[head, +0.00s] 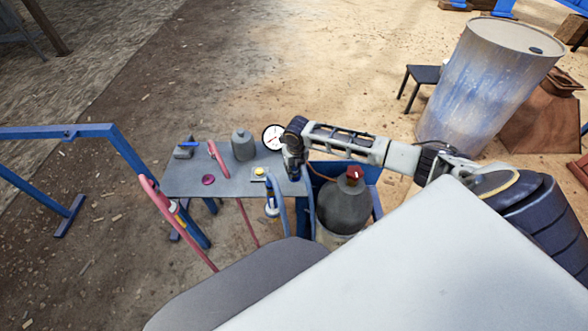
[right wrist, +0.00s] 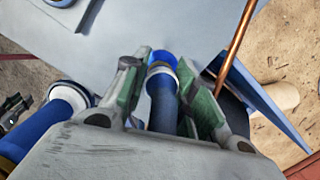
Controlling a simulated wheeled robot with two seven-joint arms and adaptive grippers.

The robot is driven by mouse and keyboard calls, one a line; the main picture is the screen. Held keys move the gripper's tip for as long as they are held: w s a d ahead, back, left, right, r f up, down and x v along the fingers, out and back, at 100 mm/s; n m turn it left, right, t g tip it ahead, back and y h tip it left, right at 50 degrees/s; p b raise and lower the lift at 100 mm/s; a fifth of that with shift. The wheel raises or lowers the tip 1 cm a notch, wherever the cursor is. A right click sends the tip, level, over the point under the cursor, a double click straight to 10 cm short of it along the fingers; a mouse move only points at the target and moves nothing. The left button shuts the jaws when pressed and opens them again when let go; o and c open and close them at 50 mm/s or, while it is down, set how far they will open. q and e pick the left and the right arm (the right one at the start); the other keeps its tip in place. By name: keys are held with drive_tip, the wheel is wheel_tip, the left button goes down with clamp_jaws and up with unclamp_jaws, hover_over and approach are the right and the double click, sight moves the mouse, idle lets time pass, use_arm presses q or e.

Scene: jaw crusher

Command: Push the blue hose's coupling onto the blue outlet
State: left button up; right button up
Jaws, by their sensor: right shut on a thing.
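My right gripper (head: 292,165) reaches in from the right to the front right edge of the grey table. In the right wrist view its fingers (right wrist: 165,85) are shut around the blue hose (right wrist: 163,105) at its coupling (right wrist: 160,68), a blue end with a pale ring. A thicker blue pipe end with a white ring (right wrist: 66,96) stands to the left, apart from the gripper; it may be the blue outlet. It also seems to show below the table edge in the head view (head: 271,207). The coupling's mouth is hidden. My left gripper is not in view.
The grey table (head: 225,181) holds a grey canister (head: 243,146), a pressure gauge (head: 273,137), a yellow button (head: 259,172) and a purple-red knob (head: 208,180). A red hose (head: 165,205) hangs at the left. A dark bottle with a red cap (head: 344,205) stands at the right.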

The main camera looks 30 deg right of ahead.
drive_tip(key=shift+f, duration=0.4)
drive_tip(key=o, duration=1)
drive_tip(key=shift+r, duration=0.2)
drive_tip(key=r, duration=0.3)
drive_tip(key=s+r, duration=0.1)
drive_tip(key=r, duration=0.7)
drive_tip(key=shift+s+a+r, duration=0.15)
drive_tip(key=shift+s+r, duration=0.05)
drive_tip(key=shift+r, duration=0.05)
drive_tip(key=shift+s, duration=0.1)
